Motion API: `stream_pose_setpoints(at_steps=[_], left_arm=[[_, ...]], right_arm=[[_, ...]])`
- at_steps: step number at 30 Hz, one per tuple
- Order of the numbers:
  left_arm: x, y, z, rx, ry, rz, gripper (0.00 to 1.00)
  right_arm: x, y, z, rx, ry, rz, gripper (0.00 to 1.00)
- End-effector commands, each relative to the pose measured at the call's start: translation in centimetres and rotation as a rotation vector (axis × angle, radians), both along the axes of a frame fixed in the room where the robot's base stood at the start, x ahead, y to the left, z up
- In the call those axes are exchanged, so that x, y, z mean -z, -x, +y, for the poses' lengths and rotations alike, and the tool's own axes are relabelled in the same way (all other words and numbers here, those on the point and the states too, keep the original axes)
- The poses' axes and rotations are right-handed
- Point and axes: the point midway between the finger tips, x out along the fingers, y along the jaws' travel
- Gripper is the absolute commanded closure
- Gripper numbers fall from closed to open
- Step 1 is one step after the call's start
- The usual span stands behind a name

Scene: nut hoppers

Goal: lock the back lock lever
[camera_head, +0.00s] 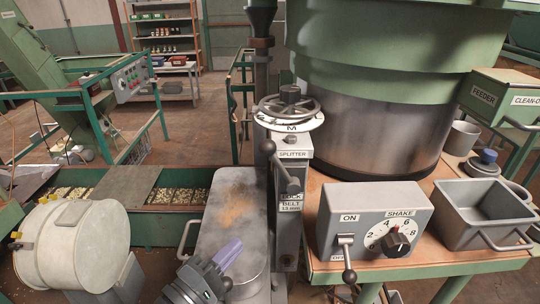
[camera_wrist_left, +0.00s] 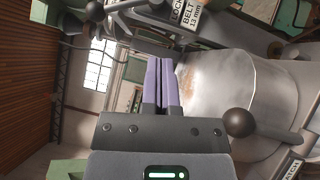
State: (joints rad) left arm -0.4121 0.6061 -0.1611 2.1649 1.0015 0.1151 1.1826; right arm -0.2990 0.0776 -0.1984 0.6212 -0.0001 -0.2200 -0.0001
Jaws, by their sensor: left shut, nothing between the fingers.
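A lever with a dark ball knob (camera_head: 293,185) hangs on the grey splitter post, just above a label reading LOCK BELT 13 mm (camera_head: 291,202). That label also shows in the left wrist view (camera_wrist_left: 187,14), with a dark ball knob (camera_wrist_left: 95,12) to its left. I cannot tell for certain which lever is the back lock lever. My left gripper (camera_head: 232,247) has purple fingers, shut and empty, over the near part of the grey, rust-stained housing lid. In the left wrist view its fingertips (camera_wrist_left: 160,62) are together, apart from any knob. My right gripper is out of view.
A handwheel (camera_head: 290,106) tops the splitter post. The ON/SHAKE box (camera_head: 374,220) with its own ball lever stands right of it, beside a grey bin (camera_head: 487,213). A pale drum (camera_head: 74,250) is at left. Another ball knob (camera_wrist_left: 239,122) is close right of my left fingers.

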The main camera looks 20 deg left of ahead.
Motion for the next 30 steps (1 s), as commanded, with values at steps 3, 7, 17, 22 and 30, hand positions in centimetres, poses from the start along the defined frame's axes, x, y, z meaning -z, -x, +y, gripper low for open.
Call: stream_pose_setpoints(at_steps=[3, 7, 17, 22, 30], left_arm=[[-2.0, -0.7, 2.4, -0.054, 0.222, -0.041, 1.0], [-2.8, -0.9, 3.4, -0.078, 0.318, -0.058, 1.0], [-3.0, -1.3, 3.4, -0.079, 0.319, -0.06, 1.0], [-4.1, -3.9, 2.7, -0.08, 0.319, -0.064, 1.0], [-5.6, -9.5, 1.3, -0.079, 0.318, -0.063, 1.0]], right_arm=[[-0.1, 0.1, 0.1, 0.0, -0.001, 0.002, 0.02], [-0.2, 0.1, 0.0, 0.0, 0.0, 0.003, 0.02], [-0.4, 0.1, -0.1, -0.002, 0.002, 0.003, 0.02], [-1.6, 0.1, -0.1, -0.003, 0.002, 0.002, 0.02], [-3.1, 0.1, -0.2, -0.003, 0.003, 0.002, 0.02]])
